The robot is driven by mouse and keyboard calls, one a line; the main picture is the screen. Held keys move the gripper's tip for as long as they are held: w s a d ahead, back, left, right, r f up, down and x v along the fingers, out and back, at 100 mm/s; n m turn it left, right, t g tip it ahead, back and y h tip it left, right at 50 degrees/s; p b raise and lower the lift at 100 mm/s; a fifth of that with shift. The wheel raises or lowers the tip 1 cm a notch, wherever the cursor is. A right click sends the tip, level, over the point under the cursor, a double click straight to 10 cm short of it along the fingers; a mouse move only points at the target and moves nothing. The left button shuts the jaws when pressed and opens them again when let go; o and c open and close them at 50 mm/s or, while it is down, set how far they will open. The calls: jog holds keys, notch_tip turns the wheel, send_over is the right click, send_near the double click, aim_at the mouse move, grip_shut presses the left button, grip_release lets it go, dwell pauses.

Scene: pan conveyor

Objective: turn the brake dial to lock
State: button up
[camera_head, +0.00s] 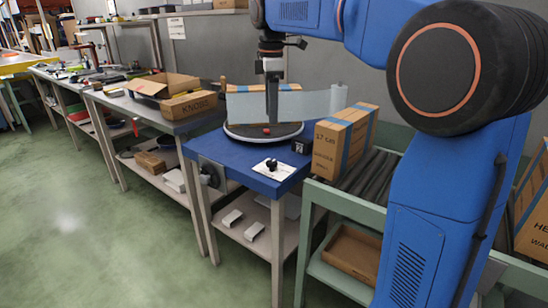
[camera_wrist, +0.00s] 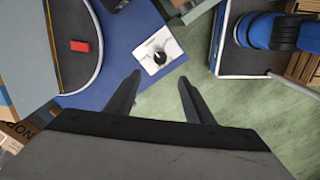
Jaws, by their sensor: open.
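The brake dial (camera_head: 271,164) is a small black knob on a white plate (camera_head: 282,172) at the front corner of the blue table (camera_head: 233,156). In the wrist view the dial (camera_wrist: 160,57) sits on its white plate (camera_wrist: 148,46), just beyond my fingertips and roughly between them. Its pointer direction is too small to read surely. My gripper (camera_wrist: 159,78) is open and empty, its two dark fingers apart. In the head view my gripper (camera_head: 271,112) hangs above the table, before the film, apart from the dial.
A round turntable (camera_head: 240,134) with a small red block (camera_head: 266,130) fills the table behind the dial. A pale film sheet (camera_head: 305,105) stretches above it. A tall carton (camera_head: 340,140) stands on rollers at right. A black round fitting (camera_head: 211,172) is on the table's side.

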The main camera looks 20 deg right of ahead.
aim_at(272, 162)
notch_tip(272, 162, down, 16)
jog(key=shift+r, duration=0.1)
dwell(0.5)
jog(key=c, duration=1)
